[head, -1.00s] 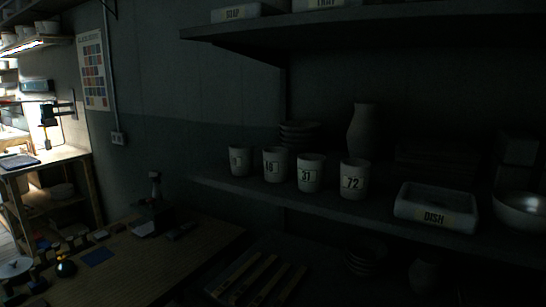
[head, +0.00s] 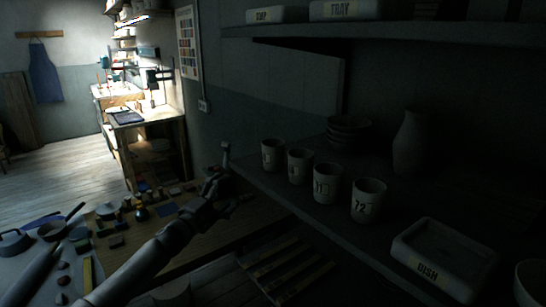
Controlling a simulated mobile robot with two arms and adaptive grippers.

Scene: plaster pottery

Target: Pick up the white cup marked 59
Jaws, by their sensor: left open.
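Several white cups with dark number marks stand in a row on the middle shelf. The leftmost cup (head: 272,155) has a mark too dim to read. The second cup (head: 299,166) is also hard to read. The third cup (head: 327,184) reads 31 and the front cup (head: 367,200) reads 72. I cannot make out 59 on any of them. My left gripper (head: 228,194) is open and empty, left of the row and beyond the shelf's left edge, apart from the cups. My right gripper is out of view.
The dark shelf (head: 310,220) also bears stacked bowls (head: 349,131), a vase (head: 409,143) and a DISH tray (head: 444,257). An upper shelf (head: 400,36) overhangs. A cluttered workbench (head: 190,245) lies below left, with a pallet-like rack (head: 285,268) beside it.

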